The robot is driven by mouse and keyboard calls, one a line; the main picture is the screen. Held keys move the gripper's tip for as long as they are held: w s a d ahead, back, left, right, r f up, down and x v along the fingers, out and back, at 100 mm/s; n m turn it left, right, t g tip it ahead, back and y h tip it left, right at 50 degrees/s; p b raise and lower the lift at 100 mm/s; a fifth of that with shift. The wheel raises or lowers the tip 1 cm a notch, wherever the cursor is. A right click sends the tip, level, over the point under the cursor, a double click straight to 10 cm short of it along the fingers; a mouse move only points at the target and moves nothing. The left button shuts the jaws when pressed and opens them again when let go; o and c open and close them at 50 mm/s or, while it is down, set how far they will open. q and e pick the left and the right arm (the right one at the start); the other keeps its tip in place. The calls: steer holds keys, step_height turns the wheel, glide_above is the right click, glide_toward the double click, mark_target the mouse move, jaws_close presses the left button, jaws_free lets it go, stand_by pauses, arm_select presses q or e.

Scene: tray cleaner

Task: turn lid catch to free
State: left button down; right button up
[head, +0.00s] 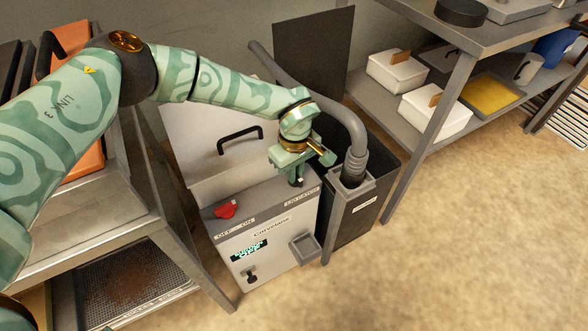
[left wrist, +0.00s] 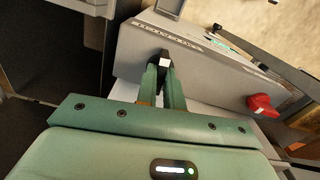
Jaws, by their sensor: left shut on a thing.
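The tray cleaner (head: 283,240) is a grey box with a labelled top panel. Its lid (head: 185,122) is pale with a black handle (head: 240,138) and stands behind the panel. The lid catch (left wrist: 165,56) is a small dark knob with a white mark, beside an upside-down label in the left wrist view. My left gripper (head: 297,180) reaches down to the catch above the "LID CATCH" label. In the left wrist view its green fingers (left wrist: 163,75) are shut on the knob, which is partly hidden between them. My right gripper is not in view.
A red OFF-ON knob (head: 226,210) sits left on the panel. A grey hose (head: 325,99) runs behind my wrist into a dark bin (head: 352,222) at right. A metal table (head: 95,215) stands left; shelves with white boxes (head: 398,73) stand right. The floor in front is clear.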

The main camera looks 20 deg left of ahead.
arm_select(q)
steer(key=n+p, duration=0.2)
steer(key=n, duration=0.1)
steer(key=shift+r+n+p, duration=0.25)
steer(key=shift+n+p, duration=0.05)
steer(key=shift+p, duration=0.1)
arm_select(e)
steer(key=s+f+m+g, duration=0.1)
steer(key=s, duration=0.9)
arm_select(q)
steer(key=shift+n, duration=0.4)
steer(key=n+p, duration=0.3)
steer(key=n, duration=0.2)
steer(key=shift+f, duration=0.1)
steer(key=n+p, duration=0.1)
steer(key=n, duration=0.3)
steer(key=shift+d+n+p, duration=0.1)
steer(key=shift+n+p, duration=0.2)
steer(key=shift+p, duration=0.05)
steer(key=shift+n, duration=0.4)
steer(key=shift+f+n+p, duration=0.1)
steer(key=shift+n+p, duration=0.2)
steer(key=shift+n, duration=0.7)
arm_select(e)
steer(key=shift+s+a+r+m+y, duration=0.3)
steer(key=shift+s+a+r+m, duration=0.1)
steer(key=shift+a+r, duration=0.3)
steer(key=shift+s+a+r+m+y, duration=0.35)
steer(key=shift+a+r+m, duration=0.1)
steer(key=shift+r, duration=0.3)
